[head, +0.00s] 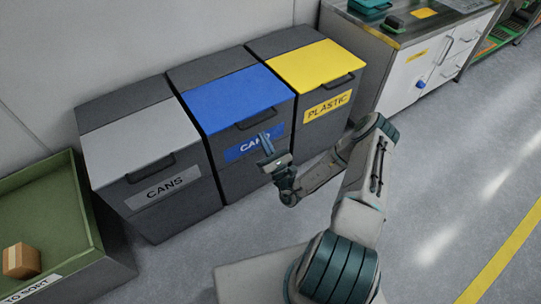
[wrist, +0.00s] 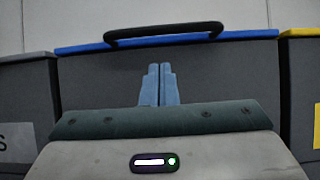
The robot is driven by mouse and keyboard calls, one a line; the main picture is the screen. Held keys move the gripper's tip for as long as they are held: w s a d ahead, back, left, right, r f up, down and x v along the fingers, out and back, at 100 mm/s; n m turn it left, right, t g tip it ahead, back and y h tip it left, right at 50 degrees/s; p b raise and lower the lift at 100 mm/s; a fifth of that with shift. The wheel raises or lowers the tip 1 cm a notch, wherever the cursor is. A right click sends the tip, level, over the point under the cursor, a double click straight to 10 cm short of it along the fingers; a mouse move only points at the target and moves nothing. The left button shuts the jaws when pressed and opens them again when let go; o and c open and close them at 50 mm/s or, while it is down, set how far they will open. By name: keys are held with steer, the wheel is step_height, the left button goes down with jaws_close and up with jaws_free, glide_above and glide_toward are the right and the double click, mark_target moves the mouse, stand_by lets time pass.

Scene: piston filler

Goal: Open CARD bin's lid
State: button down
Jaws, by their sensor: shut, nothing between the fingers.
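The CARD bin (head: 245,160) is the middle of three dark grey bins in the head view. Its blue lid (head: 232,96) lies flat and closed. A dark handle (head: 256,117) runs along the lid's front edge. In the wrist view the blue lid edge (wrist: 240,35) and the handle (wrist: 165,32) show above my fingers. My gripper (head: 266,140) is in front of the bin, below the handle, partly covering the CARD label (head: 245,149). Its two blue fingers (wrist: 160,72) are together and empty. Whether they touch the bin front is unclear.
The CANS bin (head: 168,206) with a grey lid stands left, and the PLASTIC bin (head: 330,122) with a yellow lid stands right, both closed. A green TO SORT crate (head: 85,222) holds a brown box (head: 21,261). A counter (head: 425,65) stands at back right. The floor at right is clear.

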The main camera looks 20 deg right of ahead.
steer(key=shift+w+r, duration=0.15)
steer(key=shift+r, duration=0.65)
steer(key=shift+w+r, duration=0.1)
steer(key=shift+r, duration=0.65)
steer(key=shift+r, duration=0.15)
